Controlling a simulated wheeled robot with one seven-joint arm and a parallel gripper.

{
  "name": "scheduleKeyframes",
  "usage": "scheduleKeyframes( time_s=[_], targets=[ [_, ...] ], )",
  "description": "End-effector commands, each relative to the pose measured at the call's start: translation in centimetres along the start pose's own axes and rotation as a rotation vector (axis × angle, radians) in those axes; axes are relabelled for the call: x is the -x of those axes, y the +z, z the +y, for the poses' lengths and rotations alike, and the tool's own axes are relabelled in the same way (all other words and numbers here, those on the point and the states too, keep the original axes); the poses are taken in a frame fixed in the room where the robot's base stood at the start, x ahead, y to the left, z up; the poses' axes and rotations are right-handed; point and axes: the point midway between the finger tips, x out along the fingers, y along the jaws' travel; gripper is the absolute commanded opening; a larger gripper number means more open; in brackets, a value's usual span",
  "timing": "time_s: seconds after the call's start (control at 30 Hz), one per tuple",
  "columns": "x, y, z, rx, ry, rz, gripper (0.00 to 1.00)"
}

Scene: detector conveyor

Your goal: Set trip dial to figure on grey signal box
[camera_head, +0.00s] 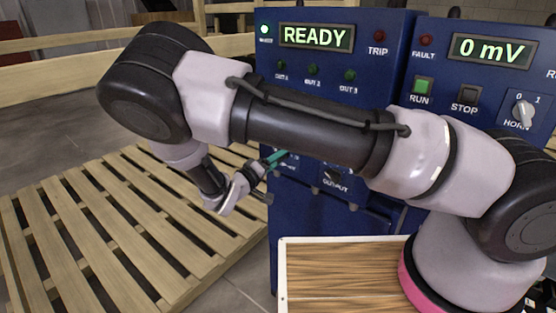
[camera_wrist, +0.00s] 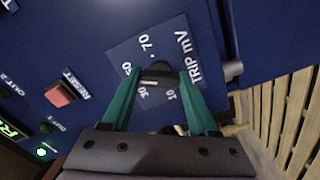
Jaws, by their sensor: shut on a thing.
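The trip dial (camera_wrist: 157,73) is a dark knob on a grey-blue plate (camera_wrist: 125,52) marked "TRIP mV", with 10, 30 and 70 readable around it. My gripper (camera_wrist: 160,80) has its two teal fingers closed on the dial from both sides. A pale mark shows on the knob near the 30, but its exact setting is hard to tell. In the head view my gripper (camera_head: 275,159) reaches the lower left of the blue panel, and my arm hides the dial there. I cannot make out a grey signal box or a figure on it.
The blue cabinet (camera_head: 383,52) shows "READY" (camera_head: 316,37), with a second panel reading "0 mV" (camera_head: 491,50). A red RESET button (camera_wrist: 61,94) is beside the dial plate. An OUTPUT knob (camera_head: 333,175) is right of my gripper. A wooden pallet (camera_head: 110,225) lies at left.

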Motion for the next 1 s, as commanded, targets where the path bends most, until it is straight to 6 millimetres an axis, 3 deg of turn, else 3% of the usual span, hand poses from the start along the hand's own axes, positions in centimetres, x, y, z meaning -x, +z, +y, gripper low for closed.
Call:
scheduleKeyframes(
  time_s=[0.47, 0.5, 0.53, 0.87, 1.0],
  targets=[
    [0.1, 0.0, -0.1, -0.01, -0.004, 0.001, 0.04],
    [0.1, 0.0, -0.1, -0.01, -0.004, 0.001, 0.75],
    [0.1, 0.0, -0.1, -0.01, -0.004, 0.001, 0.87],
    [0.1, 0.0, -0.1, -0.011, -0.002, 0.001, 0.9],
    [1.3, -0.1, -0.1, -0.011, -0.003, 0.002, 0.9]
  ],
)
